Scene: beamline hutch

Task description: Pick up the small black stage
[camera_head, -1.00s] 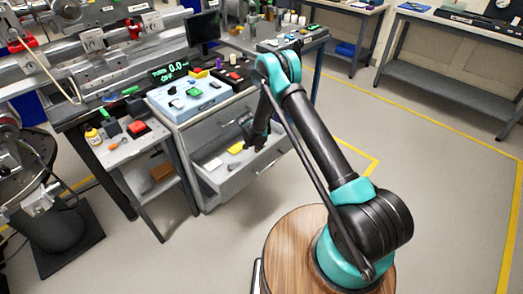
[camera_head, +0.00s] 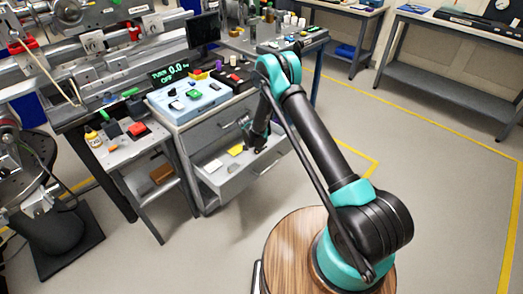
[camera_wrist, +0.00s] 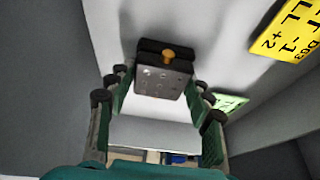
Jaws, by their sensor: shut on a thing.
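The small black stage (camera_wrist: 163,80) shows in the wrist view as a dark block with a holed plate and an orange knob. My gripper (camera_wrist: 162,88) has a finger on each side of it and is shut on it. In the head view, my gripper (camera_head: 258,148) is low in the open drawer (camera_head: 262,170) of the grey cabinet. The stage cannot be made out there. Whether the stage touches the drawer floor is unclear.
A yellow printed label (camera_wrist: 287,30) and a green label (camera_wrist: 230,102) lie near the stage in the wrist view. Drawer walls stand close around my gripper. A blue control box (camera_head: 188,100) sits on the cabinet above. Open floor lies to the right.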

